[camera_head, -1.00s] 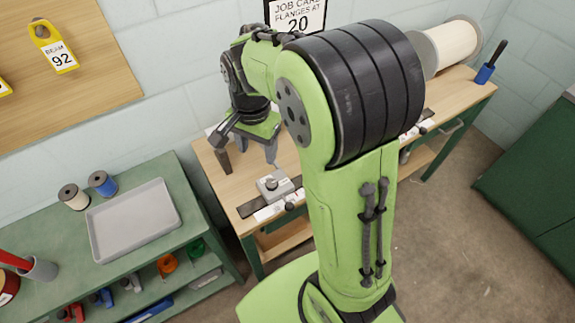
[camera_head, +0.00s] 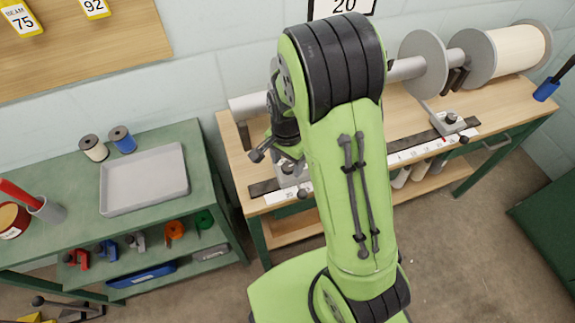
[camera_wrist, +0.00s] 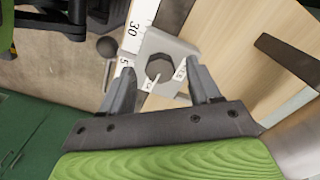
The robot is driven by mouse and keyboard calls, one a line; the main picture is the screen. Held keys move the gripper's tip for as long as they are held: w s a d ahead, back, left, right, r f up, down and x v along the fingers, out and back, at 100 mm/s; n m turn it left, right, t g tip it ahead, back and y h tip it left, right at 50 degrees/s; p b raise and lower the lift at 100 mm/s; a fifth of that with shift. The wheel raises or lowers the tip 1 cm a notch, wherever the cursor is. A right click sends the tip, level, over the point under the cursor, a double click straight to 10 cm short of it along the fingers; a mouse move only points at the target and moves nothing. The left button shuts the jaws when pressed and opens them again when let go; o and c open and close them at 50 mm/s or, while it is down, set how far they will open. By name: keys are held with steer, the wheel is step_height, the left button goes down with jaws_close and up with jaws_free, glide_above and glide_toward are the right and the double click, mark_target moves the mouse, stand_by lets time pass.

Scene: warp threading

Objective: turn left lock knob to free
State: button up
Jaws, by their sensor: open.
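The left lock knob (camera_wrist: 159,67) is a dark, many-sided knob on a light grey block (camera_wrist: 172,45) in the wrist view. A thin white pointer mark runs from it toward the lower left, and part of a white label shows on its right. My gripper (camera_wrist: 162,88) is open, with one finger on each side of the knob's near side; I cannot tell whether either touches. In the head view my gripper (camera_head: 274,152) is over the left block (camera_head: 290,178), mostly hidden by my arm. The right lock block (camera_head: 448,122) stands farther right on the bench.
A numbered white scale (camera_head: 400,156) and dark rail run along the bench front. A round ball handle (camera_wrist: 107,46) sticks out beside the left block. The beam with its grey flange (camera_head: 424,64) lies behind. A green shelf with a grey tray (camera_head: 145,180) stands left.

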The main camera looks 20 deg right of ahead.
steer(key=shift+f, duration=0.45)
steer(key=c, duration=1)
steer(key=shift+c, duration=0.2)
